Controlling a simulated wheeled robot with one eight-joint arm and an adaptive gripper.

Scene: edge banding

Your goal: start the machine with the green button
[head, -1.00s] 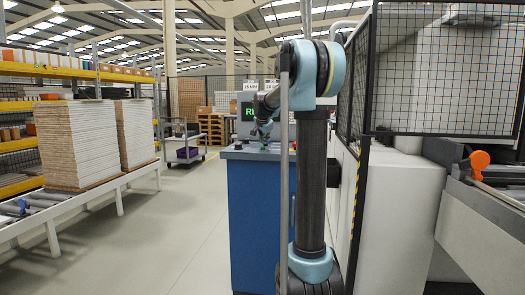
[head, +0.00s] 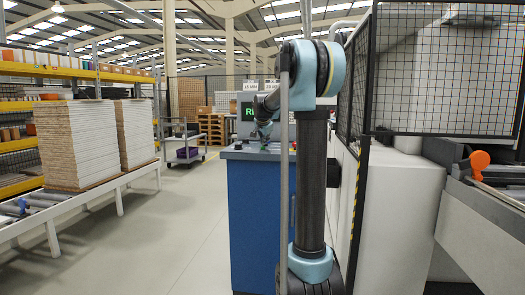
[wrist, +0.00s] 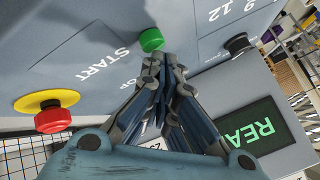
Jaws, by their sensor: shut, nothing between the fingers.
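The green button (wrist: 151,40) labelled START is on the grey top panel of the console in the wrist view. My gripper (wrist: 163,60) is shut and empty, with its fingertips right beside the green button. I cannot tell whether they touch it. In the head view the blue console cabinet (head: 254,220) stands behind my arm, and my gripper is small and partly hidden above its top. The console's dark screen (wrist: 246,132) shows green letters, partly cut off, beginning "REA"; it also shows in the head view (head: 247,111).
A red mushroom button on a yellow base (wrist: 48,113) and a black knob (wrist: 238,44) are on the same panel. Mesh fencing (head: 447,75) and the machine stand to the right. Stacked boards (head: 76,145) lie on a roller conveyor at left. The floor (head: 165,235) between is clear.

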